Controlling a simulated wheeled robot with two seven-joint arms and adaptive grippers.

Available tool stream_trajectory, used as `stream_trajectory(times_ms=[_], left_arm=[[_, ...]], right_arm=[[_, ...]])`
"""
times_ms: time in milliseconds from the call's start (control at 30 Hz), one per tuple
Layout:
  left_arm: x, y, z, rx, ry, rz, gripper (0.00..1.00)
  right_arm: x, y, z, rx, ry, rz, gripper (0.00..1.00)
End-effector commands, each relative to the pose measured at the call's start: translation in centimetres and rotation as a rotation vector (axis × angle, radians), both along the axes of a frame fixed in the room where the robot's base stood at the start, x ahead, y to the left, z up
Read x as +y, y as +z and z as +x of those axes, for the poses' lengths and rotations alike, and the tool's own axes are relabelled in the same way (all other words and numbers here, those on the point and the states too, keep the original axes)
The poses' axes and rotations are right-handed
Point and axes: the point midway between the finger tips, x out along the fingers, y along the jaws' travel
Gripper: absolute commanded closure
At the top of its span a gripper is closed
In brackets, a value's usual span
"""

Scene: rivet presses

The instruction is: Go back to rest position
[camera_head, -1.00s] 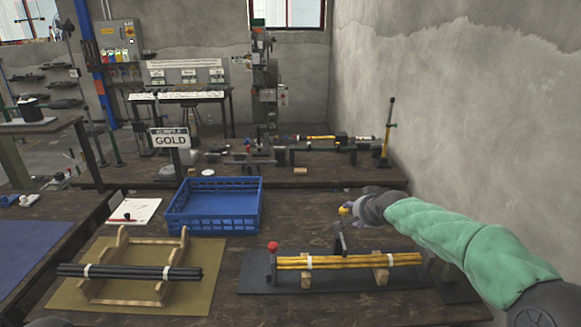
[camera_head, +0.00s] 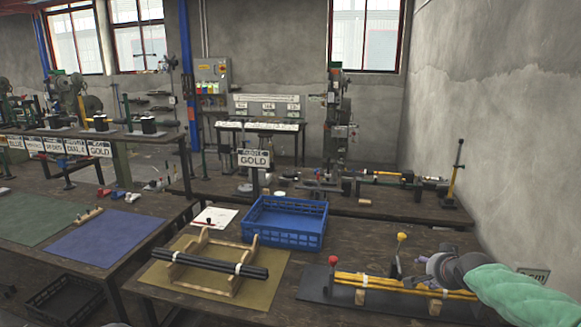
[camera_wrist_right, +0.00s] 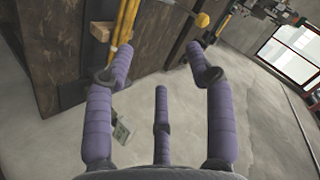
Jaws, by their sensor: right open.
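My right gripper (camera_head: 428,270) is at the right in the head view, above the right end of the yellow rods (camera_head: 372,283). In the right wrist view (camera_wrist_right: 162,75) its purple fingers are spread apart with nothing between them. The yellow rods lie bundled with white bands on wooden supports over a dark mat (camera_head: 312,285). A lever with a yellow knob (camera_head: 402,236) stands just left of the gripper, apart from it. A lever with a red knob (camera_head: 334,261) stands at the rods' left end. My left gripper is not in view.
A wooden rack (camera_head: 238,282) holds black rods (camera_head: 212,260) on an olive mat. A blue crate (camera_head: 284,238) stands behind it, near a GOLD sign (camera_head: 254,159). A grey wall (camera_head: 500,130) bounds the right side. A blue mat (camera_head: 105,241) at left is mostly bare.

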Motion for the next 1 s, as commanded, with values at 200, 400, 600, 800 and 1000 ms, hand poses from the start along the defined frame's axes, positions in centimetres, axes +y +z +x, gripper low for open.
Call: stream_trajectory(times_ms=[200, 400, 600, 800, 1000], left_arm=[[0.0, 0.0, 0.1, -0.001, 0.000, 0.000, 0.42], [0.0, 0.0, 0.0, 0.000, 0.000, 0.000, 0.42], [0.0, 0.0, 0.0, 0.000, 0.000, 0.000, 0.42], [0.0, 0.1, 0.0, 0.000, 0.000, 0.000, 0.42], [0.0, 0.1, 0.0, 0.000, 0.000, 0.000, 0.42]], right_arm=[[1.7, -3.7, 0.2, 0.044, 0.045, 0.007, 0.45], [3.7, -7.7, 0.1, 0.089, 0.095, 0.016, 0.45], [6.8, -13.7, -0.6, 0.158, 0.170, 0.030, 0.45], [11.9, -23.2, -3.6, 0.271, 0.286, 0.060, 0.45], [17.6, -33.3, -9.9, 0.403, 0.412, 0.096, 0.45]])
